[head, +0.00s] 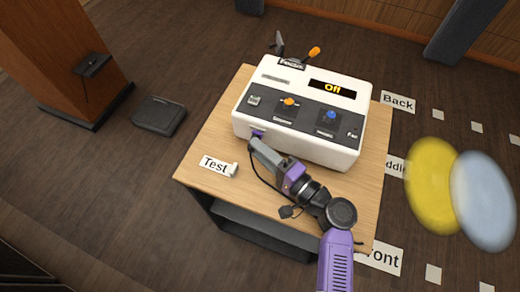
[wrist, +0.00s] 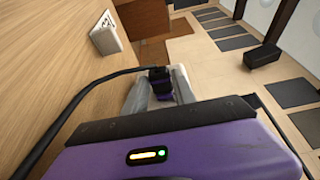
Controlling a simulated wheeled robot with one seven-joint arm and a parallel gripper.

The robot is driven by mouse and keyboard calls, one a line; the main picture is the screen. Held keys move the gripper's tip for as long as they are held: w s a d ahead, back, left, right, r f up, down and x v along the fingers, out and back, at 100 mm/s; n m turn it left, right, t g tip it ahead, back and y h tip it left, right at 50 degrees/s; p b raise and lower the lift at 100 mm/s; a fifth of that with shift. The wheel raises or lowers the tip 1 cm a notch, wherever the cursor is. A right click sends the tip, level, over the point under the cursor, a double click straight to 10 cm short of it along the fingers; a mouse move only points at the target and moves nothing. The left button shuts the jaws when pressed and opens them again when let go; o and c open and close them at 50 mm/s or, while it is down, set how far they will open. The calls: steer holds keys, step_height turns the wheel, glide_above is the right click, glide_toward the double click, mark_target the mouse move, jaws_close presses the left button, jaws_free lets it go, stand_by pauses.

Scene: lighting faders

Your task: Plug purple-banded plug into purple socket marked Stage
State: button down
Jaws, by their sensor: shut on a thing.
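The black plug with a purple band (wrist: 159,84) shows between the fingers of my gripper in the wrist view. My gripper (head: 257,146) is shut on it, at the front left lower edge of the white console (head: 305,153) in the head view. A black cable (wrist: 95,84) runs from the plug off to the left. A small purple patch (head: 258,134) shows at the gripper's tip against the console; I cannot tell whether it is the plug or the socket. No Stage marking is readable, and whether the plug is seated is hidden.
The console stands on a wooden table (head: 215,138) and its display (head: 332,88) reads Off. Its panel has an orange knob (head: 289,101) and a blue knob (head: 331,115). A dark box (head: 159,115) sits on the floor.

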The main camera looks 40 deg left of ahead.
steer(key=shift+w+r, duration=0.1)
steer(key=shift+w, duration=0.15)
steer(key=c, duration=1.2)
jaws_free()
steer(key=shift+c, duration=0.2)
steer(key=o, duration=0.3)
steer(key=shift+s, duration=0.1)
steer(key=shift+d, duration=0.1)
steer(key=d, duration=0.2)
steer(key=s+d, duration=0.1)
steer(key=d, duration=0.2)
steer(key=d+b, duration=0.1)
steer(key=d, duration=0.1)
steer(key=shift+s+d, duration=0.15)
steer(key=shift+d, duration=0.15)
